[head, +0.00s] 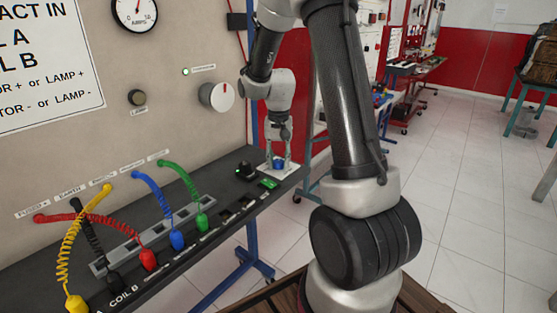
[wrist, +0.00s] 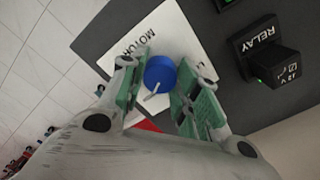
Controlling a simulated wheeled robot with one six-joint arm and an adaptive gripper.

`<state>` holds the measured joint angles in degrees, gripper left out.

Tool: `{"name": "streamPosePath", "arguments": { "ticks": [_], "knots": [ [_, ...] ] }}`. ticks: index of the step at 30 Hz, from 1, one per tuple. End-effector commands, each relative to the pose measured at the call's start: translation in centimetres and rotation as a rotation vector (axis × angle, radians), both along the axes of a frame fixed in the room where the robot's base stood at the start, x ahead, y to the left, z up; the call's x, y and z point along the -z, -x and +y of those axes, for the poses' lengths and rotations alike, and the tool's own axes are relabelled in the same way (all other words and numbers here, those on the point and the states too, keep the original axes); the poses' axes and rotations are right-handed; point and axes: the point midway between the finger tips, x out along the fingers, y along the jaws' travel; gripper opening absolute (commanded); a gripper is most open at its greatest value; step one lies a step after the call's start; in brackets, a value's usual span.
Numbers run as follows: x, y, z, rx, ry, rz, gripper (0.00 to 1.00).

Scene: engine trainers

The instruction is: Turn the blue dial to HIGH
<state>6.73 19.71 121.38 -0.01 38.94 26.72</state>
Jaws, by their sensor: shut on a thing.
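The blue dial (head: 278,164) sits on a white plate at the far right end of the dark bench panel. In the wrist view, the blue dial (wrist: 160,71) has a pale pointer sticking out toward the lower left. My gripper (head: 276,160) points down over it. In the wrist view, the fingers of my gripper (wrist: 162,75) stand on either side of the dial, shut on it. The white plate (wrist: 190,45) reads "MOTOR"; part of its lettering is hidden by a finger. I cannot read a HIGH mark.
A black relay block (wrist: 268,58) stands beside the plate. A green part (head: 268,183) lies in front of it on the panel. Coiled leads (head: 180,180) run from the wall to the panel at the left.

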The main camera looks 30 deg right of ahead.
Motion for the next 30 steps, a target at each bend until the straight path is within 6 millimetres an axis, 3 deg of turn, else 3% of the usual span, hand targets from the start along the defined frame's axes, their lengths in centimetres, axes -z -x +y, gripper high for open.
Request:
{"name": "streamPosePath", "arguments": {
  "ticks": [4, 5, 8, 20, 23, 30],
  "knots": [
    [-0.1, -0.1, 0.0, 0.000, 0.000, -0.002, 0.08],
    [-0.1, -0.1, 0.0, 0.000, 0.000, -0.002, 0.35],
    [0.0, -0.1, 0.0, 0.000, 0.000, -0.002, 0.53],
    [-0.6, -0.1, 0.0, -0.001, 0.001, -0.003, 0.55],
    [-2.1, -0.1, 0.0, -0.001, 0.001, -0.005, 0.55],
    [-7.5, -0.2, 0.0, -0.001, 0.001, -0.007, 0.55]
  ]
}}
